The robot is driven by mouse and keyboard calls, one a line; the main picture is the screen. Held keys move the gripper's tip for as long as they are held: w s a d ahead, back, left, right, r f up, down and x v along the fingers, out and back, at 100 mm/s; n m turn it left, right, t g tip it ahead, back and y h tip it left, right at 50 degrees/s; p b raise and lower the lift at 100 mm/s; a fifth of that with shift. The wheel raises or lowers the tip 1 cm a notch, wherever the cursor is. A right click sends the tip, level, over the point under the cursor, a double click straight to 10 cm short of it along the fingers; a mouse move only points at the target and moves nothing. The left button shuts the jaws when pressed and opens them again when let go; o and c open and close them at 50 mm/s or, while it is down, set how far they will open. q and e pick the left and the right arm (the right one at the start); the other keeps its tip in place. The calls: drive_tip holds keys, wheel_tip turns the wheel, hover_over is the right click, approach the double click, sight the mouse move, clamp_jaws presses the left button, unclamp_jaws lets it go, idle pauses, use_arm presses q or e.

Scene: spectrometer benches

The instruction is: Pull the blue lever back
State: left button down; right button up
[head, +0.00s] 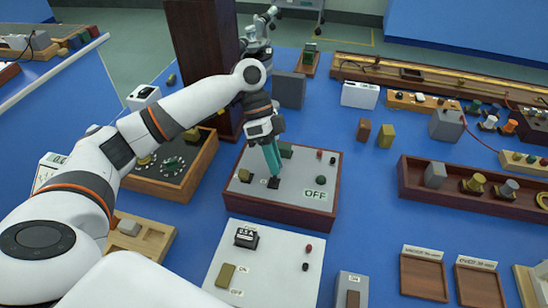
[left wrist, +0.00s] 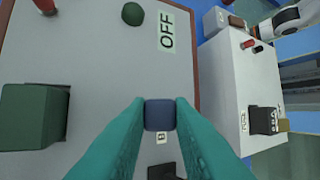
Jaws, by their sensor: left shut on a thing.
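The control panel (head: 235,190), grey-topped on a reddish wooden base, stands near the middle of the blue bench in the head view; its top also fills much of the left wrist view (left wrist: 90,60). My left gripper (head: 272,172) reaches down onto this panel with teal fingers. In the left wrist view, the fingers (left wrist: 160,118) are shut on the dark blue handle of the blue lever (left wrist: 160,114). The lever is mostly hidden by the fingers in the head view. A dark base (head: 274,184) shows just under the fingertips. My right gripper is not in view.
The panel also carries a green block (left wrist: 35,115), a dark green knob (left wrist: 132,13) and an OFF label (head: 315,194). A white-topped switch box (head: 265,270) stands in front. A wooden tray (head: 480,205) lies at right. Bare blue bench lies between.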

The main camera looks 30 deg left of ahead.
use_arm(q)
drive_tip(key=shift+s+d+r+m+t+y+p, duration=0.15)
drive_tip(key=shift+s+r+t+y+p, duration=0.2)
drive_tip(key=shift+t+p, duration=0.4)
drive_tip(key=shift+s+d+r+m+t+y+p, duration=0.15)
drive_tip(key=shift+s+t+p, duration=0.35)
drive_tip(key=shift+p, duration=0.4)
drive_tip(key=shift+s+f+t+p, duration=0.1)
drive_tip(key=shift+s+t+p, duration=0.5)
drive_tip(key=shift+t+p, duration=0.4)
drive_tip(key=shift+s+d+f+m+t+y, duration=0.2)
drive_tip(key=shift+s+m+t+y, duration=0.2)
drive_tip(key=shift+t, duration=0.55)
drive_tip(key=shift+s+d+f+t+y, duration=0.15)
drive_tip(key=shift+s+t, duration=0.15)
drive_tip(key=shift+t, duration=0.25)
drive_tip(key=shift+s+d+f+t+y, duration=0.15)
drive_tip(key=shift+s+t, duration=0.15)
drive_tip(key=shift+t, duration=0.25)
drive_tip(key=shift+a+m, duration=0.1)
drive_tip(key=shift+m, duration=0.2)
drive_tip(key=c, duration=1.3)
unclamp_jaws()
drive_tip(key=shift+r, duration=0.1)
